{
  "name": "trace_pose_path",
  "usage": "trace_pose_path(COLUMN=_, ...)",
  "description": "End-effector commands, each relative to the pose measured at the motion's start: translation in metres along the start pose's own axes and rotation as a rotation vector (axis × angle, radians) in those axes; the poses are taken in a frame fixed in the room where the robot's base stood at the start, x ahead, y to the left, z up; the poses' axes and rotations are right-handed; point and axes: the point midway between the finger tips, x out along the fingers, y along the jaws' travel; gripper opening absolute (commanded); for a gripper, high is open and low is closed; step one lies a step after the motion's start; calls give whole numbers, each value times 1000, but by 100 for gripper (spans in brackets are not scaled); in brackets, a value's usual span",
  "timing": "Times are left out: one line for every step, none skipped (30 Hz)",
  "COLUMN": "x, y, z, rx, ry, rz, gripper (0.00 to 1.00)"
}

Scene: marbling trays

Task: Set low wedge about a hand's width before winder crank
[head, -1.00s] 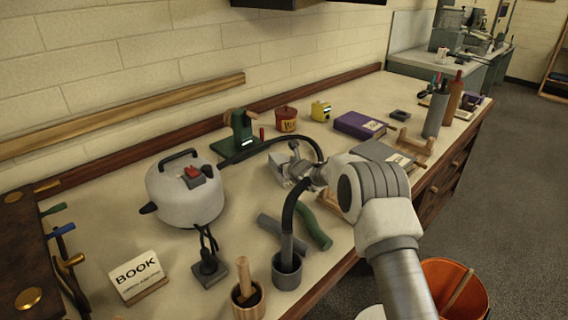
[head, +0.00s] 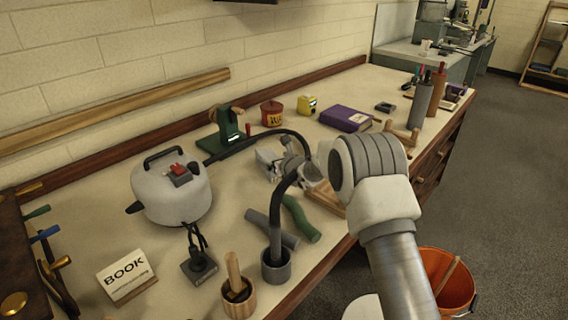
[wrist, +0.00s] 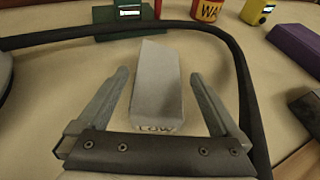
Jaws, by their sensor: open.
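The low wedge is a grey block marked LOW (wrist: 157,85), lying on the bench in the wrist view. My open gripper (wrist: 158,76) has one finger on each side of it, with a visible gap to each finger. In the head view the wedge (head: 267,158) shows in part beside my gripper (head: 284,163), behind a black hose. The green winder (head: 228,128), with a wooden handle, stands farther back and left of the wedge. Its base (wrist: 130,20) shows at the top of the wrist view, beyond the wedge and the hose.
The black hose (wrist: 243,100) arches around the wedge. A white kettle (head: 172,190) stands left; a red tin (head: 272,114), yellow box (head: 307,104) and purple book (head: 346,118) stand behind. Grey and green tubes (head: 300,220) lie in front.

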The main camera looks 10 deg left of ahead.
Motion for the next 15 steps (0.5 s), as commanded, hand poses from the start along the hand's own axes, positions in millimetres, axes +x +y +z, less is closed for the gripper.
trace_pose_path(x=-8, y=0, z=1, rx=-2, ry=0, rz=0, gripper=100)
trace_pose_path(x=-12, y=0, z=1, rx=-1, ry=1, rz=-1, gripper=100)
trace_pose_path(x=-18, y=0, z=1, rx=0, ry=0, rz=-1, gripper=100)
trace_pose_path(x=-22, y=0, z=1, rx=1, ry=0, rz=-2, gripper=100)
trace_pose_path(x=-27, y=0, z=1, rx=1, ry=1, rz=-1, gripper=100)
trace_pose_path(x=-33, y=0, z=1, rx=0, ry=0, rz=-1, gripper=100)
trace_pose_path(x=-37, y=0, z=1, rx=0, ry=0, rz=0, gripper=100)
trace_pose_path(x=-42, y=0, z=1, rx=-1, ry=0, rz=-1, gripper=100)
trace_pose_path(x=-47, y=0, z=1, rx=-1, ry=1, rz=-1, gripper=100)
trace_pose_path(x=-51, y=0, z=1, rx=-1, ry=0, rz=-1, gripper=100)
trace_pose_path(x=-55, y=0, z=1, rx=0, ry=0, rz=-1, gripper=100)
trace_pose_path(x=-60, y=0, z=1, rx=0, ry=1, rz=-1, gripper=100)
trace_pose_path(x=-63, y=0, z=0, rx=0, ry=1, rz=-1, gripper=100)
trace_pose_path(x=-66, y=0, z=1, rx=0, ry=0, rz=-1, gripper=100)
trace_pose_path(x=-69, y=0, z=1, rx=0, ry=0, rz=-1, gripper=100)
